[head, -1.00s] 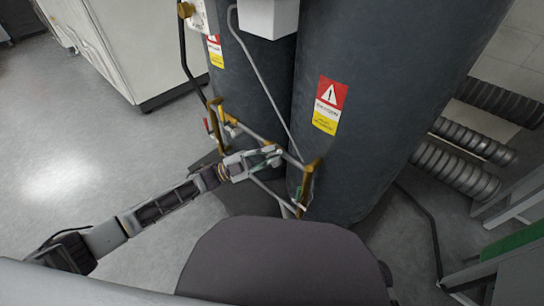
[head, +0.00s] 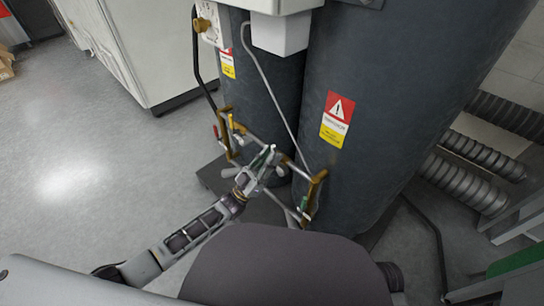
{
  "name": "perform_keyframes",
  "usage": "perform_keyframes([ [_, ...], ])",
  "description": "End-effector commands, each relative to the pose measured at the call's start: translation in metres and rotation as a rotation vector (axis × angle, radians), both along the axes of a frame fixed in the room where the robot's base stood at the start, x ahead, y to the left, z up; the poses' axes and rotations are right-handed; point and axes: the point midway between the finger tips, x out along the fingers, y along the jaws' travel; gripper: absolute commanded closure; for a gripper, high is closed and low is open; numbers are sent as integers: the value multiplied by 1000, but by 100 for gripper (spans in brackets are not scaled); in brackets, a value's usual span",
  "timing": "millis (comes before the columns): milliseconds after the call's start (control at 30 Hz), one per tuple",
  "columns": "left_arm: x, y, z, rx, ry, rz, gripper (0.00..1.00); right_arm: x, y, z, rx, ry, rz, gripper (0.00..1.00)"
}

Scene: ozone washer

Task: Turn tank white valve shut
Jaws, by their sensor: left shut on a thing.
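Two dark grey tanks, a left tank (head: 268,95) and a larger right tank (head: 400,90), stand ahead of me in the head view. A pipe frame (head: 316,186) with brass fittings and small valves runs low across their fronts. My left gripper (head: 266,160) is at the middle of this frame, between the tanks, and is shut on a small part there. The fingers cover most of that part, so its colour and angle cannot be told; I take it as the white valve. A red valve handle (head: 216,132) shows at the frame's left end. My right gripper is not in view.
A white cabinet (head: 140,50) stands at the back left. Ribbed grey hoses (head: 465,180) and a metal frame with a green panel (head: 520,262) are at the right. The floor (head: 90,150) at left is clear.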

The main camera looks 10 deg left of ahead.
Motion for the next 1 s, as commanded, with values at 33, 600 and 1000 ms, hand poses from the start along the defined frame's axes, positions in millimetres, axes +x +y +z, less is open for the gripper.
perform_keyframes([
  [33, 0, 1, -1, -8, 9, 1, 100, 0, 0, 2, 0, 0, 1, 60],
  [600, 1, 2, -1, -22, 18, 1, 71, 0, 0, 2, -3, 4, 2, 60],
  [1000, 1, 1, -1, -21, 17, 0, 62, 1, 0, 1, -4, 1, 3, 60],
])
